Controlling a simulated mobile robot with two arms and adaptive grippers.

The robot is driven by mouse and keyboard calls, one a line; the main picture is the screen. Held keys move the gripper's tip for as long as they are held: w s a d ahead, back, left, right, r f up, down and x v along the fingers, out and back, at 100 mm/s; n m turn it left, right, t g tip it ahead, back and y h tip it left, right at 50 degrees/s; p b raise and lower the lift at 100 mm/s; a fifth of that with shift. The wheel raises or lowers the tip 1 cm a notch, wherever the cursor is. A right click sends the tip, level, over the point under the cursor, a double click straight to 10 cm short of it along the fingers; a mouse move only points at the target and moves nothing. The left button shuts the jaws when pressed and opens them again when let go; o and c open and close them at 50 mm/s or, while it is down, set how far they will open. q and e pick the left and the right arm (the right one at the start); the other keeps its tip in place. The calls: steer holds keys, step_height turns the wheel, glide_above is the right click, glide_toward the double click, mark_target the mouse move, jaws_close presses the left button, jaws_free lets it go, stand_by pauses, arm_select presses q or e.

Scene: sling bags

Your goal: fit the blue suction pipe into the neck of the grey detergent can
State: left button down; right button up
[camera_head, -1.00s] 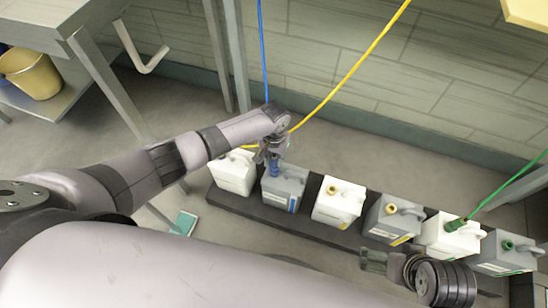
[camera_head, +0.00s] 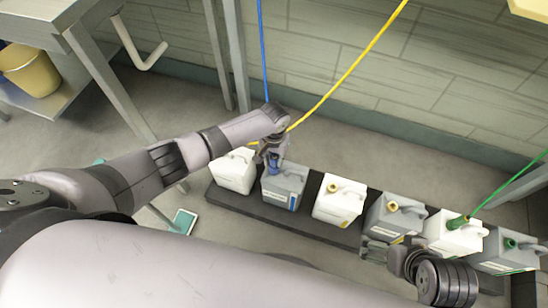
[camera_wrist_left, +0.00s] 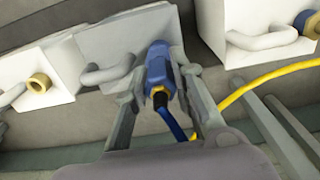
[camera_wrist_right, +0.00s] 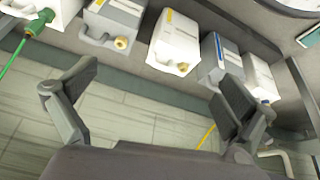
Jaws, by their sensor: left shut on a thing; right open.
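My left gripper (camera_head: 270,158) is shut on the blue suction pipe (camera_head: 275,163), whose blue hose runs up the wall. It holds the pipe over the neck of the grey detergent can (camera_head: 284,188) with a blue label. In the left wrist view the blue fitting (camera_wrist_left: 158,72) sits between the fingers, its far end at the grey can's top (camera_wrist_left: 105,42). The neck is hidden behind the fitting, so I cannot tell how deep it sits. My right gripper (camera_head: 376,250) is open and empty, in front of the row of cans; its spread fingers show in the right wrist view (camera_wrist_right: 160,85).
White and grey cans stand in a row on a dark plinth (camera_head: 228,201). A white can (camera_head: 233,170) is close left of the grey one, another (camera_head: 338,202) to its right. A yellow hose (camera_head: 350,72) passes behind my left gripper. A green hose (camera_head: 510,183) reaches a white can.

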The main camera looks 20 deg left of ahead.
arm_select(q)
steer(key=shift+f+b, duration=0.35)
steer(key=shift+f, duration=0.2)
arm_select(e)
steer(key=shift+w+a+t, duration=0.25)
steer(key=shift+w+t, duration=0.15)
steer(key=shift+w, duration=0.3)
arm_select(q)
steer(key=c, duration=1.3)
jaws_free()
steer(key=shift+r, duration=0.1)
step_height(320, 180, up, 12)
steer(key=shift+f, duration=0.1)
